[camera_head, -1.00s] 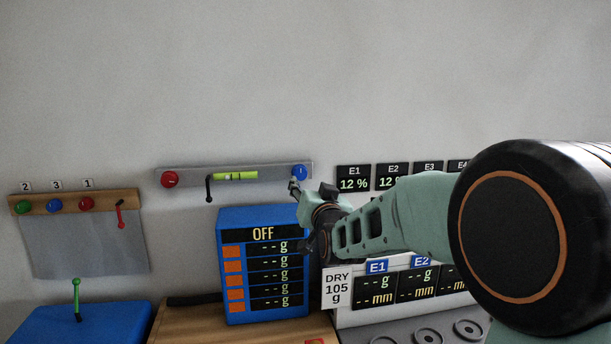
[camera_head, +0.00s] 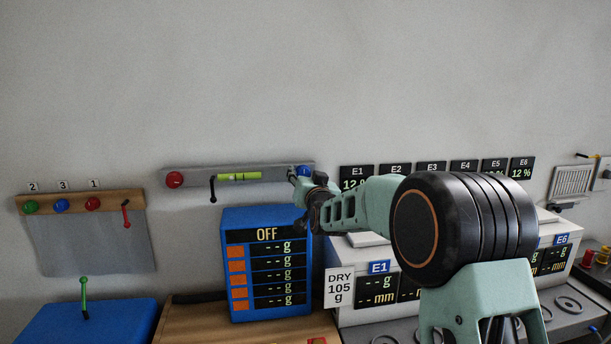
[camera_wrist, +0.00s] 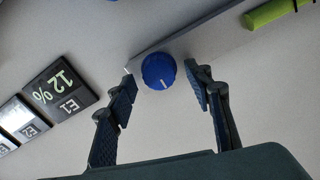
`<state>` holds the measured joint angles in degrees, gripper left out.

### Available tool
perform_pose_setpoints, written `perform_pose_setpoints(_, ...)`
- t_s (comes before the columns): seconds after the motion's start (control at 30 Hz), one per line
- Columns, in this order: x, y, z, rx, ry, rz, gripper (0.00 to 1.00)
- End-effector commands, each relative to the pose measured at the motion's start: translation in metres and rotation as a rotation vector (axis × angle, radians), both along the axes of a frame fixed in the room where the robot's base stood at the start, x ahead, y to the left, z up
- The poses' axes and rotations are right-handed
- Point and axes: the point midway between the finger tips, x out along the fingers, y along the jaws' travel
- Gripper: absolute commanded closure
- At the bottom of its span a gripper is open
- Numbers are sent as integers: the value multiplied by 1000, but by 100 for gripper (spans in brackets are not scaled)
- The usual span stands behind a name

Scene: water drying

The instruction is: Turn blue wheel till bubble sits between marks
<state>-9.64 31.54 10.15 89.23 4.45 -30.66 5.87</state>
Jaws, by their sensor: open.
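The blue wheel (camera_wrist: 158,71) is a round knob with a white line, at the end of a grey bar on the wall. In the head view the wheel (camera_head: 303,171) shows at the bar's right end, partly behind my arm. My gripper (camera_wrist: 161,88) is open, with one finger on each side of the wheel and gaps between. The green vial (camera_head: 239,176) is mid-bar; dark marks show on it, but the bubble is too small to place. Part of the vial (camera_wrist: 272,13) also shows at the wrist view's upper right.
A red wheel (camera_head: 175,180) sits at the bar's left end, and a black lever (camera_head: 213,188) hangs left of the vial. A blue display unit (camera_head: 266,265) reading OFF stands below. Panels E1 (camera_head: 357,178) and others line the wall right of the bar.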

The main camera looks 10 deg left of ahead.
Motion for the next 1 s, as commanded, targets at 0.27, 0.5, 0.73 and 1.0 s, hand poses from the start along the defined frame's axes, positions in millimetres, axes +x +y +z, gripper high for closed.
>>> perform_pose_setpoints(0.27,0,0,0,0,0,0,60)
perform_pose_setpoints(0.5,0,0,0,0,0,0,86)
perform_pose_setpoints(0.73,0,0,0,-5,-1,0,95)
perform_pose_setpoints(1.0,0,1,-3,-85,-27,0,95)
